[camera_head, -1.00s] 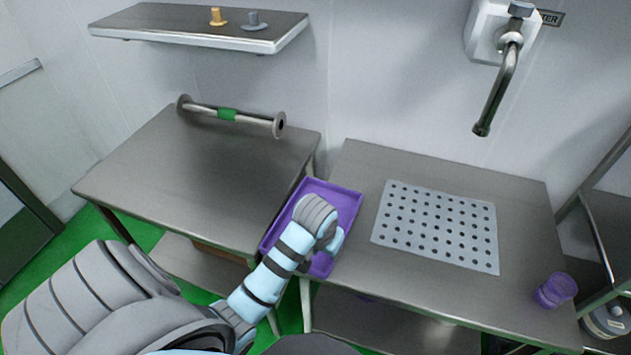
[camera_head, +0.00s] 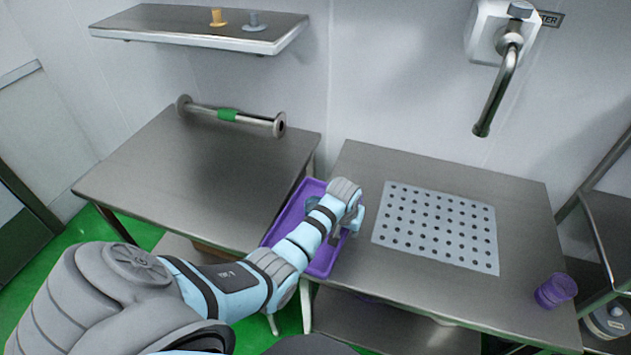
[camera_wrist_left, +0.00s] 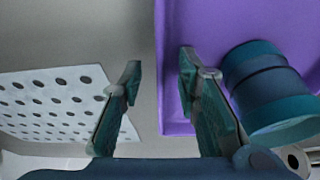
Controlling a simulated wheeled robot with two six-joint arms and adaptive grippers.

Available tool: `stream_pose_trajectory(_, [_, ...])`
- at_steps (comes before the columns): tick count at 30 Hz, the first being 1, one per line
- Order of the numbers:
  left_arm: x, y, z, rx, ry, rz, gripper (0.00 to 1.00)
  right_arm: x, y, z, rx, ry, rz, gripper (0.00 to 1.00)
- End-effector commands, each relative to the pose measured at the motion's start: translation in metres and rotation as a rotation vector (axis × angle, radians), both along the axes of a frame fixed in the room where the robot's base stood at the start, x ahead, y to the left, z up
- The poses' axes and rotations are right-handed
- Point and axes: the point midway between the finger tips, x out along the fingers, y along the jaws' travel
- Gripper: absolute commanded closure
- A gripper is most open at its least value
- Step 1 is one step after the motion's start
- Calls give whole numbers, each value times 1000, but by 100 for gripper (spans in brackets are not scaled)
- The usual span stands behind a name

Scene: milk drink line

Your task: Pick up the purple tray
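The purple tray (camera_head: 322,262) lies across the gap between the two metal tables, partly hidden under my left arm in the head view. In the left wrist view the tray (camera_wrist_left: 205,25) fills the upper right. My left gripper (camera_head: 349,226) is over the tray's right edge. In the left wrist view its fingers (camera_wrist_left: 160,88) are open, one on each side of the tray's side wall, with nothing clamped. Whether they touch the wall I cannot tell. My right gripper is not in view.
A perforated plate (camera_head: 437,227) lies on the right table (camera_head: 400,168). A purple round container (camera_head: 556,290) stands at that table's right end. A tap (camera_head: 497,90) hangs above.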

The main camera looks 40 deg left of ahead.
Motion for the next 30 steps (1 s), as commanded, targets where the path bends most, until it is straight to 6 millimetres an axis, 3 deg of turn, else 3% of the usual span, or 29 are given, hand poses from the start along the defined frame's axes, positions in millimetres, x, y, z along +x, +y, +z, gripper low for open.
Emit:
stream_pose_trajectory(6, [1, 0, -2, 0, -1, 0, 70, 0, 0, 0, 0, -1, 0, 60])
stream_pose_trajectory(12, [1, 0, -2, 0, -1, 0, 100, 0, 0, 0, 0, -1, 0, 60])
stream_pose_trajectory(25, [1, 1, 0, 1, -3, -1, 100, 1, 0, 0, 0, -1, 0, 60])
stream_pose_trajectory(30, [2, 1, 17, 2, -6, -1, 100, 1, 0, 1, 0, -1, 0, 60])
